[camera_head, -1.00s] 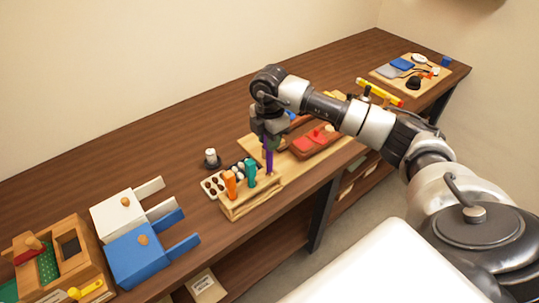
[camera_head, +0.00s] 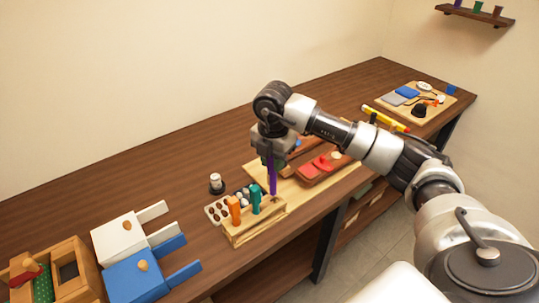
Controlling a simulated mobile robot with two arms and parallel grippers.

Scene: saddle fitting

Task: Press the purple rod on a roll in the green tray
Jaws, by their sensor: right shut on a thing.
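My right gripper (camera_head: 270,156) points down over the right end of a small wooden rack (camera_head: 250,228). It is shut on the purple rod (camera_head: 272,178), which hangs upright. The rod's lower end is at the rack's top; I cannot tell whether it sits in a hole or just above. An orange-handled tool (camera_head: 235,209) and a teal-handled tool (camera_head: 256,199) stand in the same rack. A green surface (camera_head: 43,287) shows inside the wooden box at the lower left, perhaps the green tray. I cannot make out a roll there. My left gripper is out of view.
A tray of small round pieces (camera_head: 215,212) lies behind the rack, with a dark-based white-topped thing (camera_head: 216,183) beyond. White (camera_head: 120,233) and blue (camera_head: 135,275) blocks stand left. A red piece (camera_head: 322,167) lies on a board at right. The table's back left is clear.

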